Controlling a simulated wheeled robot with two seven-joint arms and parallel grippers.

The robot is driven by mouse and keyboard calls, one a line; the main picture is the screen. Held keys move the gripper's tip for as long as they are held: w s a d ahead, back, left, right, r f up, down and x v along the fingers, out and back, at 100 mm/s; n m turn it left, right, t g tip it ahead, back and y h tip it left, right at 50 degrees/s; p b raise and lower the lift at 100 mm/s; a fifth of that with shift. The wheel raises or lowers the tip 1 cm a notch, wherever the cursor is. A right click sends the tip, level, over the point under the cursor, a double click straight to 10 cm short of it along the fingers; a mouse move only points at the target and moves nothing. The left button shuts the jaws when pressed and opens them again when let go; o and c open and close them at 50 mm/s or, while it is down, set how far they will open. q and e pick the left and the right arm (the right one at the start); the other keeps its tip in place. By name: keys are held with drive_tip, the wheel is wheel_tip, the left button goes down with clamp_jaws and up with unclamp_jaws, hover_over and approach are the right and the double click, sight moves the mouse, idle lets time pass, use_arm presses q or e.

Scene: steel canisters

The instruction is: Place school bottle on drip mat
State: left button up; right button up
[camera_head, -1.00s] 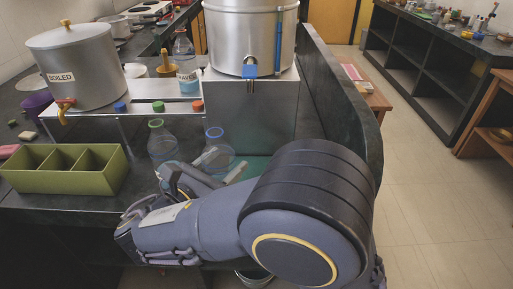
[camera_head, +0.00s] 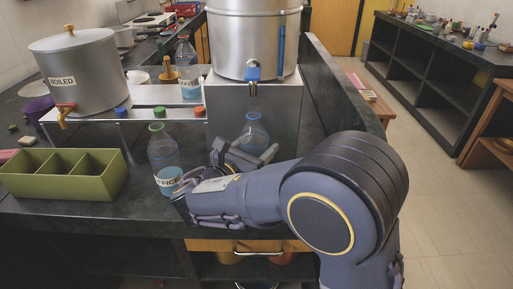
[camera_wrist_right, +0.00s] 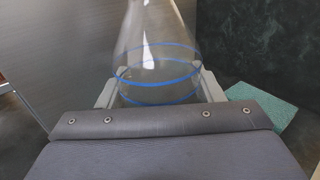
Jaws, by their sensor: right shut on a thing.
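A clear bottle with a blue neck ring (camera_head: 254,132) stands upright in front of the steel stand, in the jaws of my right gripper (camera_head: 246,158). In the right wrist view the fingers close on both sides of the clear bottle (camera_wrist_right: 155,60), which has blue bands; no name shows on it. The head view does not clearly show the mat. Whether the bottle touches the counter I cannot tell. My left gripper is out of view.
A green-ringed bottle labelled OFFICE (camera_head: 164,158) stands just left of my gripper. A green divided box (camera_head: 65,188) is further left. The steel stand (camera_head: 262,108) bears a large canister (camera_head: 236,40); the BOILED canister (camera_head: 80,75) stands left. A dark counter wall (camera_head: 345,85) bounds the right.

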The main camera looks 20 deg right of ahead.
drive_tip(key=shift+f, duration=0.2)
drive_tip(key=o, duration=1.2)
drive_tip(key=shift+c, duration=0.2)
drive_tip(key=shift+s+a+r, duration=0.1)
drive_tip(key=shift+a+r, duration=0.1)
drive_tip(key=shift+r, duration=0.1)
drive_tip(key=p+v, duration=0.2)
drive_tip(key=v, duration=0.9)
drive_tip(key=shift+s+a, duration=0.2)
drive_tip(key=shift+s, duration=0.05)
drive_tip(key=shift+f, duration=0.1)
